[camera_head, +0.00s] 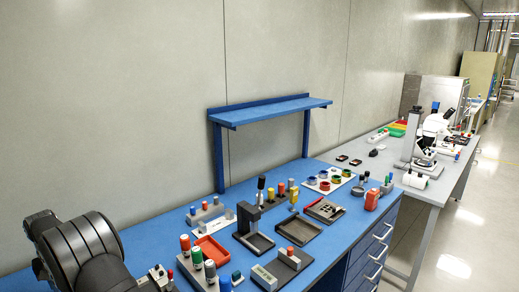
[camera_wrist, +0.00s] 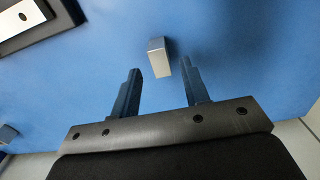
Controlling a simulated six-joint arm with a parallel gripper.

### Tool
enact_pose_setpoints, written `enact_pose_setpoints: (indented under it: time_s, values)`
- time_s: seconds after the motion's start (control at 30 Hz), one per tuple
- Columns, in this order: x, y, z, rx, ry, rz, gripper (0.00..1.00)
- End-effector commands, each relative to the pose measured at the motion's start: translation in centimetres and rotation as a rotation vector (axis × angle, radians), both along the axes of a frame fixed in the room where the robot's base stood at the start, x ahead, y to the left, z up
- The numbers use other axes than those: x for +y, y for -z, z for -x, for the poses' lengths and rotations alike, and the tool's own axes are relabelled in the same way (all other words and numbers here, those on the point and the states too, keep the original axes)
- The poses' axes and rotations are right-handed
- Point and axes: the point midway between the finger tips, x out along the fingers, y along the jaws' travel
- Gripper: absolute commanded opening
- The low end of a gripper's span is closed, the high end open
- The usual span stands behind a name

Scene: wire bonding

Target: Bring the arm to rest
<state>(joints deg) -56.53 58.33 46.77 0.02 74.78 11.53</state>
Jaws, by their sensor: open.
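My gripper (camera_wrist: 160,78) shows in the wrist view, with two dark blue-grey fingers spread apart. It is open, with nothing gripped between the fingers. A small silver-grey block (camera_wrist: 158,56) appears beyond the gap, near the right fingertip. I cannot tell how far the block is from the fingers. Behind it is the blue bench surface (camera_wrist: 225,45). In the head view a thick dark part of my arm stands at the lower left; my fingers are not visible there.
The blue bench (camera_head: 345,240) carries a red tray (camera_head: 210,250), a dark tray (camera_head: 298,232), a black stand (camera_head: 247,220) and several coloured-capped bottles. A blue shelf (camera_head: 270,108) stands at the back. A grey table (camera_head: 455,170) with a microscope (camera_head: 432,125) is farther right.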

Motion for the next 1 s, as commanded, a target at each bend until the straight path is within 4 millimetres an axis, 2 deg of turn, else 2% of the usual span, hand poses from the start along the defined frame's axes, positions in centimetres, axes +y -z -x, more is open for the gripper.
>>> enact_pose_setpoints:
  time_s: [0.17, 0.27, 0.87, 1.0]
  values:
    - [-0.1, 1.9, 0.0, 0.001, 0.000, 0.003, 0.42]
    - [-0.1, 3.7, 0.1, 0.001, 0.000, 0.003, 0.42]
    - [0.0, -8.6, 0.0, -0.001, 0.000, -0.003, 0.42]
    - [-0.1, -5.4, 0.1, 0.004, 0.000, 0.005, 0.42]
